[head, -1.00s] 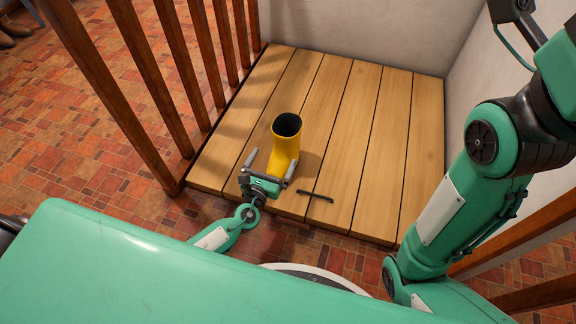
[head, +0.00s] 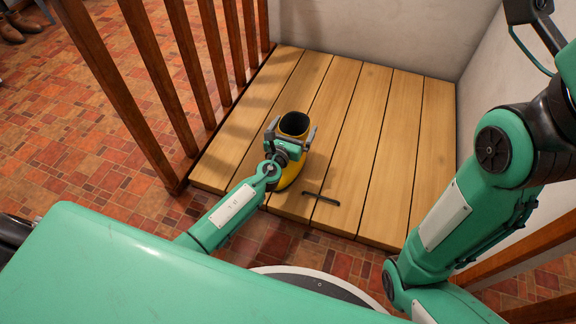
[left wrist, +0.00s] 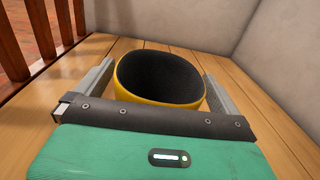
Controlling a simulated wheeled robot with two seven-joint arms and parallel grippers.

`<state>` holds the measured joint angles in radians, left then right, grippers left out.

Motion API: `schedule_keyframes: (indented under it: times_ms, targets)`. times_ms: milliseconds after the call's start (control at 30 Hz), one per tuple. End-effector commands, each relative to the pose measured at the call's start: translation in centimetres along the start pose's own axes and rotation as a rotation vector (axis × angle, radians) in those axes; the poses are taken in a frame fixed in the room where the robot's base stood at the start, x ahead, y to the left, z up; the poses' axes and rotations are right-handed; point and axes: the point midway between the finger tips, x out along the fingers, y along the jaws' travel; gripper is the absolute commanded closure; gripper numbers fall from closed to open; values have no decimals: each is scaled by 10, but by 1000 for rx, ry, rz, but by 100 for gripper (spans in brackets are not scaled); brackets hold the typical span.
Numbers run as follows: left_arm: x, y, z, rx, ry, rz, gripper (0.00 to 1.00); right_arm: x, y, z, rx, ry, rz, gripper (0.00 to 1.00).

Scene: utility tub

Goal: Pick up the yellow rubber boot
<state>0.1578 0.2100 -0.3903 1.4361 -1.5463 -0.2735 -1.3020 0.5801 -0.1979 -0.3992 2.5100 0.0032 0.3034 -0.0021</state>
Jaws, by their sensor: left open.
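The yellow rubber boot (head: 285,180) stands upright on the wooden plank platform, its dark opening facing up. My left gripper (head: 294,130) is open at the upper part of the boot, with one finger on each side of the shaft in the head view. In the left wrist view the boot's yellow rim and dark inside (left wrist: 160,78) lie between the two grey fingers of the left gripper (left wrist: 155,85). I cannot tell whether the fingers touch it. The gripper hides part of the shaft. My right arm shows at the right, but its gripper is out of view.
A thin dark handle-like bar (head: 321,198) is on the platform (head: 375,150) near its front edge. Wooden railing posts (head: 150,75) stand at the left, with pale walls (head: 390,30) behind and right. Planks right of the boot are clear.

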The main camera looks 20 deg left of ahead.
Motion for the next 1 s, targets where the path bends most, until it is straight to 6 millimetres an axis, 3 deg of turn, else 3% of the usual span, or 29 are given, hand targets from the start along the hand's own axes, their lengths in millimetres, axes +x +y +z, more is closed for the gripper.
schedule_keyframes:
  times_ms: [200, 233, 600, 1000]
  targets:
    - [1, 0, 0, 0, 0, 0, 0, 2, 0, -1, 4, 8, 9, 64]
    - [1, 0, 0, 0, 0, 0, 4, 3, 0, -1, 4, 8, 9, 64]
    - [1, 0, 2, 0, -2, 1, 74, 2, 0, -1, 3, 6, 4, 64]
    - [1, 0, 8, 0, -2, 1, 74, 7, 0, 1, 2, 5, -2, 64]
